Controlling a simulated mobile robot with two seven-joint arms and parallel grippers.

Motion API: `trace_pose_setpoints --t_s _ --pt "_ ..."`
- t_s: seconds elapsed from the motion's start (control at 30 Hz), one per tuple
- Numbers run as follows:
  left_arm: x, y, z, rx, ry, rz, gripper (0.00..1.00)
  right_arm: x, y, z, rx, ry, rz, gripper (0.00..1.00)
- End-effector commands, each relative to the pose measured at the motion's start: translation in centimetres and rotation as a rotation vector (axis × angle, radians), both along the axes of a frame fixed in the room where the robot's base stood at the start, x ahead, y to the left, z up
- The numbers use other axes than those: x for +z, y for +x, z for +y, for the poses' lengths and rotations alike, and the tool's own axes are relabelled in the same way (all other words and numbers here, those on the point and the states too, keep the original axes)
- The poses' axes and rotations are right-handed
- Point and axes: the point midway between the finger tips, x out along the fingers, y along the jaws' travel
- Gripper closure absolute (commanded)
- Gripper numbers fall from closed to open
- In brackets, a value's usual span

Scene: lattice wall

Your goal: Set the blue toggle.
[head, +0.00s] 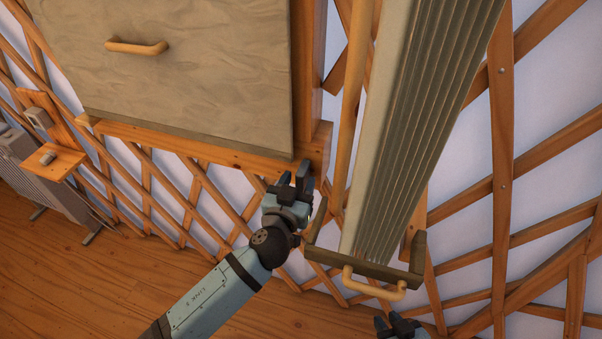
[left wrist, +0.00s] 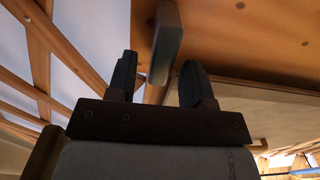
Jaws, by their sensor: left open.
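No blue toggle can be made out in either view. My left gripper (head: 295,176) is open, fingers pointing up, by the lower right corner of the wooden frame around a grey panel. In the left wrist view its two dark fingers (left wrist: 160,78) stand apart. A grey bar (left wrist: 166,42) on a wooden surface shows between and beyond them; I cannot tell what it is or whether the fingers touch it. My right gripper (head: 393,325) is partly cut off at the bottom edge of the head view; its jaw state is unclear.
The grey panel (head: 190,65) has a wooden handle (head: 137,47). A ribbed grey body (head: 415,130) with a lower handle (head: 375,289) hangs right of my left gripper. A wooden shelf (head: 62,164) and a radiator (head: 40,175) stand far left. The lattice wall lies behind.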

Motion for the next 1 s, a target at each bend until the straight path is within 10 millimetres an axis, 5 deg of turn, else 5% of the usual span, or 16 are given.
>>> trace_pose_setpoints --t_s 0.2,0.5,0.73,1.0 --pt "0.0 1.9 -0.6 0.000 0.001 0.001 0.53 0.3 0.0 -0.1 0.002 -0.003 -0.007 0.72" --pt "-0.1 2.1 -0.7 0.000 0.000 0.001 0.53 0.4 0.0 -0.2 0.003 -0.004 -0.009 0.72" --pt "-0.1 2.1 -0.7 0.000 0.000 0.001 1.00 0.3 0.0 -0.2 0.002 -0.005 -0.007 0.72" --pt "-0.1 2.1 -0.7 0.000 0.018 -0.005 1.00 0.3 0.0 -0.2 0.002 -0.005 -0.007 0.72"
